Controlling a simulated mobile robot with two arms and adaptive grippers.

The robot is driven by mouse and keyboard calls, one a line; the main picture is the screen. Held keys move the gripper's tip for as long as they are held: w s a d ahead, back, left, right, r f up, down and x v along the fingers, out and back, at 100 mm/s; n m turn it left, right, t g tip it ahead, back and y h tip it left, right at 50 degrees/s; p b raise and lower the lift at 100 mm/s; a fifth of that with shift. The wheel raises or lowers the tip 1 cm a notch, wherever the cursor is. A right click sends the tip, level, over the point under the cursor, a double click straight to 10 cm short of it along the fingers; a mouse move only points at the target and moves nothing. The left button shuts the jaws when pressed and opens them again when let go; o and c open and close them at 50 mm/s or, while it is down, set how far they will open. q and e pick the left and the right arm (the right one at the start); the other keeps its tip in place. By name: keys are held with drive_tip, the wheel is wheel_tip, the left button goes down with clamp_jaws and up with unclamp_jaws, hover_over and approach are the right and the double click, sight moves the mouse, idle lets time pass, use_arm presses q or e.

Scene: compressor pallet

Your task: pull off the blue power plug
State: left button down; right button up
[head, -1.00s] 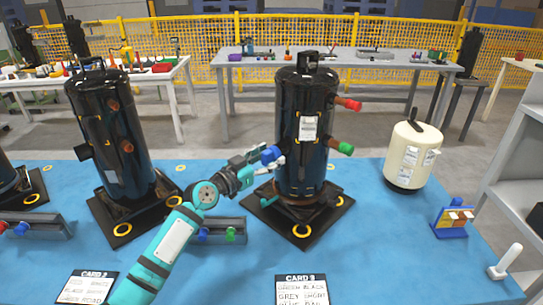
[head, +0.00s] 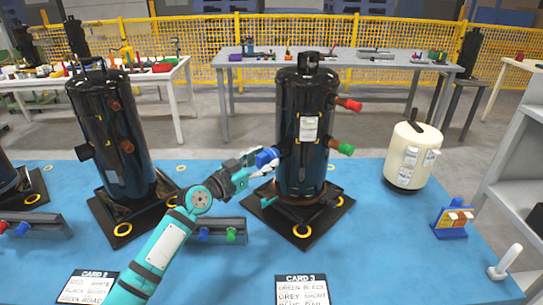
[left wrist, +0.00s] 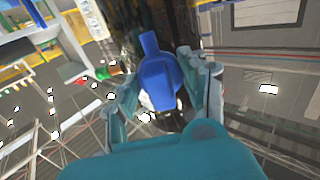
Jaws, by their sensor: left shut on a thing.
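The blue power plug (head: 266,157) is at the left side of the black compressor (head: 303,120) in the middle of the head view. In the left wrist view, the blue plug (left wrist: 160,78) stands between the two fingers, with the dark compressor behind it. My left gripper (head: 259,163) is shut on the blue plug. Its fingers also show in the left wrist view (left wrist: 162,90). I cannot tell whether the plug still touches its socket, which is hidden. My right gripper is not in view.
The compressor carries a red cap (head: 350,104) and a green cap (head: 346,149) on its right. Another black compressor (head: 112,140) stands to the left. A cream tank (head: 412,155) is right. Card 3 (head: 301,290) lies in front on the blue pallet (head: 380,250).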

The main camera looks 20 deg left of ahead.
sight(259, 164)
use_arm(q)
drive_tip(key=shift+v, duration=2.1)
